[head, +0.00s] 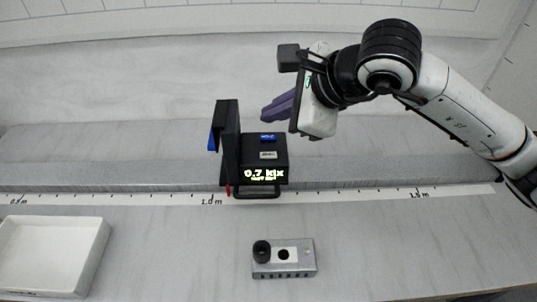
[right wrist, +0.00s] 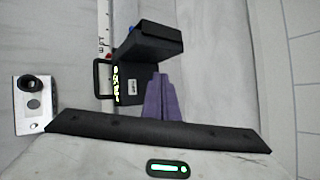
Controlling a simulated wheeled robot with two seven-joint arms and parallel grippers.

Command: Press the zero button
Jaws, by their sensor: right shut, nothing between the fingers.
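A black light meter (head: 228,150) stands on the bench behind the ruler strip, with a lit display (head: 264,175) that reads about "0.7 klx". On its top are a blue button (head: 268,137) and a pale grey button (head: 268,155); their lettering is too small to read surely. My right gripper (head: 266,114) has purple fingers, shut and empty, above and behind the meter's top, apart from the buttons. In the right wrist view the fingertips (right wrist: 159,77) overlap the meter's edge beside a pale button (right wrist: 133,87). The blue button is not clear there. My left gripper is not in view.
A tall black panel with blue on it (head: 226,130) rises at the meter's left side. A grey metal box with a black knob (head: 284,270) lies in front. A white tray (head: 100,235) is at the left. The bench front right is clear.

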